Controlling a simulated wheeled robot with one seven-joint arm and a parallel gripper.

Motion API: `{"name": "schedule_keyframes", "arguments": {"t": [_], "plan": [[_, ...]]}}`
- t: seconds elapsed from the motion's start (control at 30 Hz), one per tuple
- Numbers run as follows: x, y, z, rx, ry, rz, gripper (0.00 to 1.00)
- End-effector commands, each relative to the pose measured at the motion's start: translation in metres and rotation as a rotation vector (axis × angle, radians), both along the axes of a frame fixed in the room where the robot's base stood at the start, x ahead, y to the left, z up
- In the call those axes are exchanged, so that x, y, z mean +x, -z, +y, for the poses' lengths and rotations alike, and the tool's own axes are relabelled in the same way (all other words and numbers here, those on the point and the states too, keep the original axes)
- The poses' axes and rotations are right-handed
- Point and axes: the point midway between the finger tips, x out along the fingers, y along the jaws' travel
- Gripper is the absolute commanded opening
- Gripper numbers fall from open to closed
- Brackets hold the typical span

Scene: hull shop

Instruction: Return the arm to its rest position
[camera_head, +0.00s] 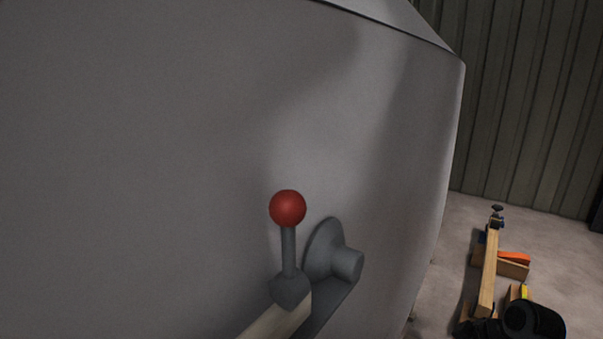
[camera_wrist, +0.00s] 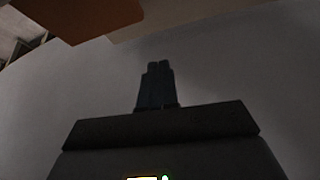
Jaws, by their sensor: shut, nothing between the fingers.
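My gripper (camera_wrist: 159,66) shows in the wrist view as two dark fingers close together, shut with nothing between them. A smooth grey surface fills most of the view beyond the fingers, and they look apart from it, though the distance is hard to judge. I cannot make out my gripper in the head view. A dark rounded shape at the bottom right of the head view may be part of my arm, but I cannot tell.
A large grey hull (camera_head: 180,120) fills the left and middle. Close by it, a red-knobbed lever (camera_head: 287,208) stands upright beside a grey disc (camera_head: 322,250). A wooden beam (camera_head: 488,270) and an orange item (camera_head: 514,257) are at right. Open floor (camera_head: 460,225) lies beside the hull.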

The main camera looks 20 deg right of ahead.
Motion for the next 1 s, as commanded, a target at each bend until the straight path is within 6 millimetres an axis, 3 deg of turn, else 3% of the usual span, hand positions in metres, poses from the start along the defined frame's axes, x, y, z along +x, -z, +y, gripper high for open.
{"name": "schedule_keyframes", "arguments": {"t": [0.03,0.2,0.37,0.5,0.77,1.0], "plan": [[-0.005,0.013,0.027,0.013,0.029,-0.023,0.0],[-0.029,0.038,0.094,0.041,0.152,-0.109,0.0],[-0.066,0.048,0.144,0.064,0.262,-0.187,0.0],[-0.108,0.047,0.178,0.08,0.349,-0.254,0.0],[-0.197,0.018,0.213,0.103,0.469,-0.39,0.0],[-0.276,-0.04,0.221,0.13,0.511,-0.531,0.0]]}}
